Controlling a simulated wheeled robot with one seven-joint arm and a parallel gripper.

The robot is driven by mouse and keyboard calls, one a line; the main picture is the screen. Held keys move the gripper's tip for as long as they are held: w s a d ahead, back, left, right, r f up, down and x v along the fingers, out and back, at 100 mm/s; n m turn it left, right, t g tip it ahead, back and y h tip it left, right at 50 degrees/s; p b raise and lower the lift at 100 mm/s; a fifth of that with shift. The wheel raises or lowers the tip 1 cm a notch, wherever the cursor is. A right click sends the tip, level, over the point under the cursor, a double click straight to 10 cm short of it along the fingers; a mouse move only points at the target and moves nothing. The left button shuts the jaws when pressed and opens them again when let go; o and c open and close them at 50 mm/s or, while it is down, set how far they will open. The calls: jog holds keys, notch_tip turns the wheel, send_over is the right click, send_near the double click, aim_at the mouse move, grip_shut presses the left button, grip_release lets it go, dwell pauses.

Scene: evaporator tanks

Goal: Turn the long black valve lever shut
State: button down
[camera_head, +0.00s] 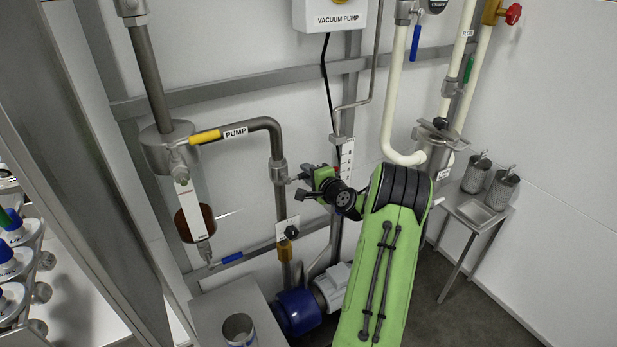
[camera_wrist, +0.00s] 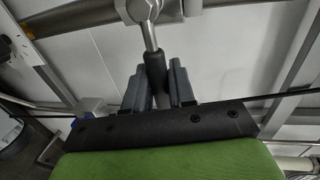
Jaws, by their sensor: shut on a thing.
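The long black valve lever (camera_wrist: 155,70) shows in the wrist view as a dark grip on a thin metal stem. The stem runs up to a silver valve body (camera_wrist: 150,10) at the top. My gripper (camera_wrist: 157,84) is shut on the black grip, with one grey finger on each side of it. In the head view my gripper (camera_head: 307,184) is at the silver valve (camera_head: 279,172) on the grey vertical pipe below the PUMP label. The lever is mostly hidden by my gripper there.
A yellow lever (camera_head: 205,136) sits up left of my gripper, and a blue lever (camera_head: 231,258) is below left. The blue pump (camera_head: 297,312) stands on the floor below. Cream pipes (camera_head: 390,110) rise at the right. A small table (camera_head: 468,214) with metal cups stands at far right.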

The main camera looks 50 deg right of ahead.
jog(key=shift+r, duration=0.1)
dwell(0.3)
jog(key=c, duration=1.1)
grip_release()
jog(key=shift+s, duration=0.1)
jog(key=v, duration=1.5)
jog(key=shift+s+p, duration=0.25)
jog(key=shift+p, duration=0.05)
jog(key=shift+a, duration=0.1)
